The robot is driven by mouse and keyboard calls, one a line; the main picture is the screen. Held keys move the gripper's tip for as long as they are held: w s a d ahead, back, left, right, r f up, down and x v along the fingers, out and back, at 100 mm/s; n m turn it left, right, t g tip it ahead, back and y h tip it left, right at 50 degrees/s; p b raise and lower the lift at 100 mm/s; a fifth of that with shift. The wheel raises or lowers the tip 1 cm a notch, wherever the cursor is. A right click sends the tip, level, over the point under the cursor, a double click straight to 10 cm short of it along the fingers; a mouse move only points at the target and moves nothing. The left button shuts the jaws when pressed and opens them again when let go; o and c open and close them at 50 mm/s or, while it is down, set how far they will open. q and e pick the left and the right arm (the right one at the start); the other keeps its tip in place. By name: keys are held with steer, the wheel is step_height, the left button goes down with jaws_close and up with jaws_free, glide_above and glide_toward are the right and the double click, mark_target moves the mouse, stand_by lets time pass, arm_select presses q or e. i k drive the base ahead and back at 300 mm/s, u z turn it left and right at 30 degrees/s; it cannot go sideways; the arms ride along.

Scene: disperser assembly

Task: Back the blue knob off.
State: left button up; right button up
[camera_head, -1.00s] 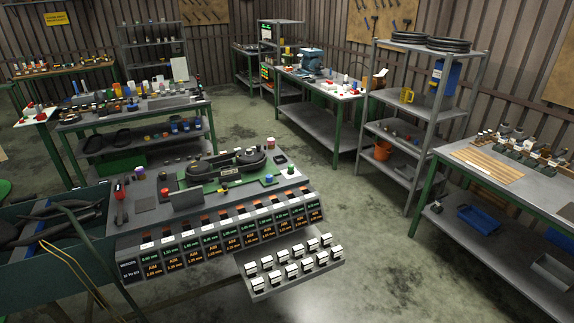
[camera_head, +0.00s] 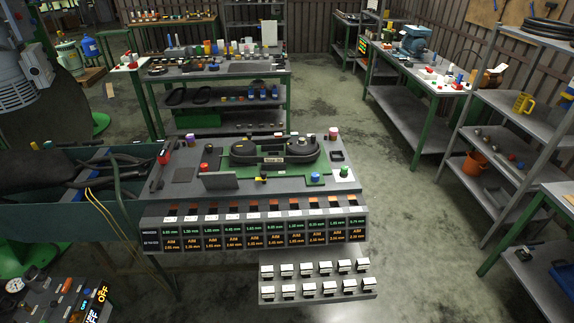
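The blue knob (camera_head: 315,176) is a small round blue cap at the front right of a green plate (camera_head: 238,161) on the near workbench. A dark looped, belt-like assembly (camera_head: 270,157) with a small label sits on that plate, just behind and left of the knob. The knob's thread and how far it is screwed in are too small to tell. Neither of my grippers is in view, and nothing touches the knob.
The bench front has a row of lit number displays (camera_head: 255,237) and a lower tray of white-topped blocks (camera_head: 318,294). A blue-green bin (camera_head: 60,207) adjoins the bench's left. Open floor (camera_head: 425,240) lies to the right.

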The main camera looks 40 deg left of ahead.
mark_target(315, 176)
steer(key=u, duration=0.9)
steer(key=i, duration=0.8)
steer(key=u, duration=0.95)
